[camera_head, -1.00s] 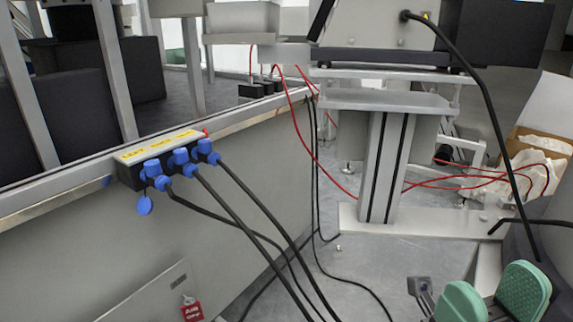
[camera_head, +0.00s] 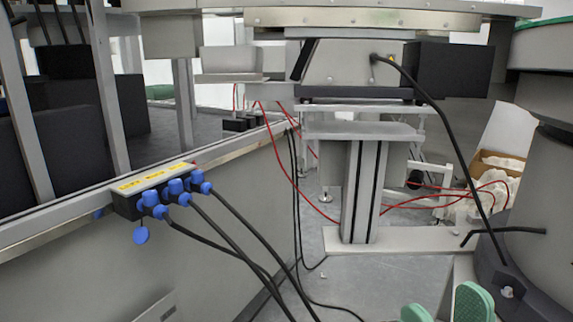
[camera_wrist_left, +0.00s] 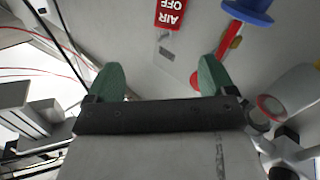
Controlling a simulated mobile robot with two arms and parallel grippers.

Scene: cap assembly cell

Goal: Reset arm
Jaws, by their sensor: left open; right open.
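My right gripper (camera_head: 444,306) shows at the bottom edge of the head view, right of the middle. Its two green fingertips are apart with nothing between them, and the rest of the arm is cut off. My left gripper (camera_wrist_left: 158,76) shows in the left wrist view. Its green fingers are spread wide and hold nothing. Beyond them is a grey panel with a red AIR OFF tag (camera_wrist_left: 170,13). My left gripper is not in the head view.
A black connector box (camera_head: 155,190) with blue plugs and hanging cables is on the grey wall at left. A grey stand (camera_head: 360,190) with red cables rises at the centre. A large grey cylindrical body (camera_head: 555,190) is at right. Grey floor is open before the stand.

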